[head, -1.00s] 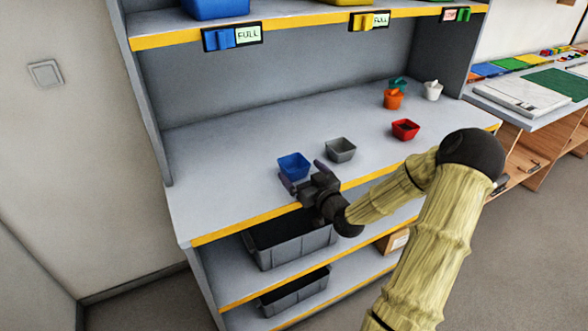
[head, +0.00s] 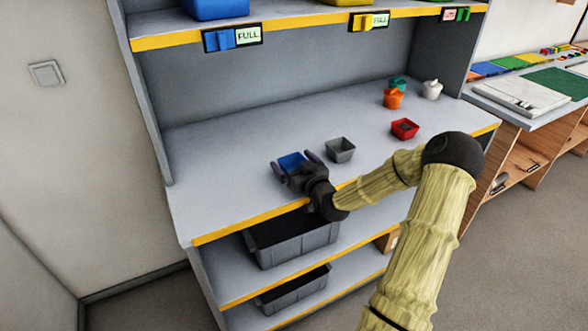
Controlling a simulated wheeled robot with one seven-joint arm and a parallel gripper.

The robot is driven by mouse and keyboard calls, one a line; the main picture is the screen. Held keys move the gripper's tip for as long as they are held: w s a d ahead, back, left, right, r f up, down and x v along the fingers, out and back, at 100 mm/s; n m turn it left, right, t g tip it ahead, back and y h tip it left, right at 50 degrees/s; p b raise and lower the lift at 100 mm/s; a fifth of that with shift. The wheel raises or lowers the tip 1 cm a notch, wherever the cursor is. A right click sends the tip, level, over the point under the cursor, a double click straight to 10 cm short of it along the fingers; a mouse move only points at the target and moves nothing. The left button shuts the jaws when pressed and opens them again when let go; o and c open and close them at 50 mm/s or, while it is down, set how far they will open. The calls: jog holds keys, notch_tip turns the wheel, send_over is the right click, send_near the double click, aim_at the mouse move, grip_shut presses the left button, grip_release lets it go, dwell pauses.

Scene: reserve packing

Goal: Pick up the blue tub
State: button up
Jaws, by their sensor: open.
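The blue tub (head: 291,161) stands on the grey shelf top near its front left part. My gripper (head: 294,166) is open, with one finger on the left side of the tub and the other on its right. The gripper hides the front and lower part of the tub. I cannot tell whether the fingers touch it.
A grey tub (head: 340,149) stands just right of my gripper. A red tub (head: 404,128), an orange tub (head: 393,98), a teal tub (head: 399,83) and a white tub (head: 431,90) stand farther right. The shelf top (head: 220,180) is clear on the left.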

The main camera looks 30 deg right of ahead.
jog(key=shift+c, duration=0.2)
jog(key=c, duration=1)
jog(key=shift+s+r, duration=0.1)
jog(key=shift+s+d+r, duration=0.1)
jog(key=shift+s+r, duration=0.1)
jog(key=s+r, duration=0.2)
jog(key=s, duration=0.2)
jog(key=s+r, duration=0.3)
jog(key=s, duration=0.2)
jog(key=s+d+r, duration=0.1)
jog(key=s+r, duration=0.1)
jog(key=s, duration=0.2)
jog(key=shift+s+r, duration=0.2)
jog(key=shift+w+f, duration=0.1)
